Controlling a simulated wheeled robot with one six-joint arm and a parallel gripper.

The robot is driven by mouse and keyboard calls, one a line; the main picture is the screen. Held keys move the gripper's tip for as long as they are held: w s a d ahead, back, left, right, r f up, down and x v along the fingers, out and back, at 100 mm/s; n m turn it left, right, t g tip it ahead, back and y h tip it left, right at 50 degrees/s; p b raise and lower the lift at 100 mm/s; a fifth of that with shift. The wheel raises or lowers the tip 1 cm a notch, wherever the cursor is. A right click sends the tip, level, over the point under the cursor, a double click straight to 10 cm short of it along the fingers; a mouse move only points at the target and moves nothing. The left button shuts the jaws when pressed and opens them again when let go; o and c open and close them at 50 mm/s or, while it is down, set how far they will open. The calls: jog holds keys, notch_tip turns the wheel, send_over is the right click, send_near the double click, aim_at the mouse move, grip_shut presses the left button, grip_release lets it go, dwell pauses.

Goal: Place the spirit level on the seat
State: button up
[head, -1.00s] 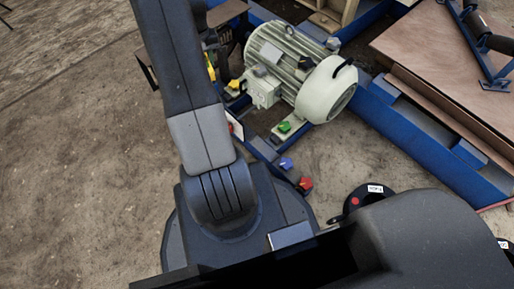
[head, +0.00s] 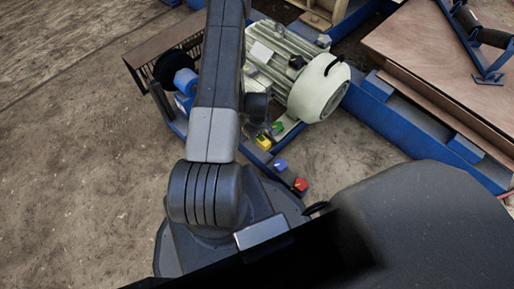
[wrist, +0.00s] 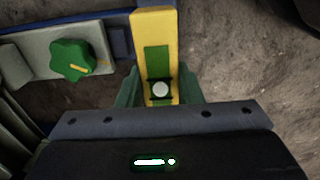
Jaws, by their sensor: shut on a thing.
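The spirit level (wrist: 153,28) is a yellow bar with a green middle and a round white spot. My gripper (wrist: 160,88) is shut on it, with green fingers on both sides. A pale plate with a green knob (wrist: 74,60) lies left of the level in the wrist view. I cannot tell which surface is the seat, or whether the level touches anything.
The pale motor (head: 318,90) stands on a blue frame just beyond my arm. A blue knob (head: 280,165) and a red knob (head: 300,185) are nearer me. A brown-topped platform (head: 425,50) is at right. Bare ground lies at left.

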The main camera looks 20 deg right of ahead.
aim_at(257, 150)
notch_tip(257, 150, down, 8)
jog(key=b, duration=0.2)
jog(key=shift+f+b, duration=0.25)
jog(key=shift+b, duration=0.05)
jog(key=shift+f, duration=0.15)
jog(key=o, duration=1)
jog(key=shift+o, duration=0.2)
notch_tip(257, 150, up, 12)
jog(key=p, duration=0.4)
jog(key=shift+r, duration=0.2)
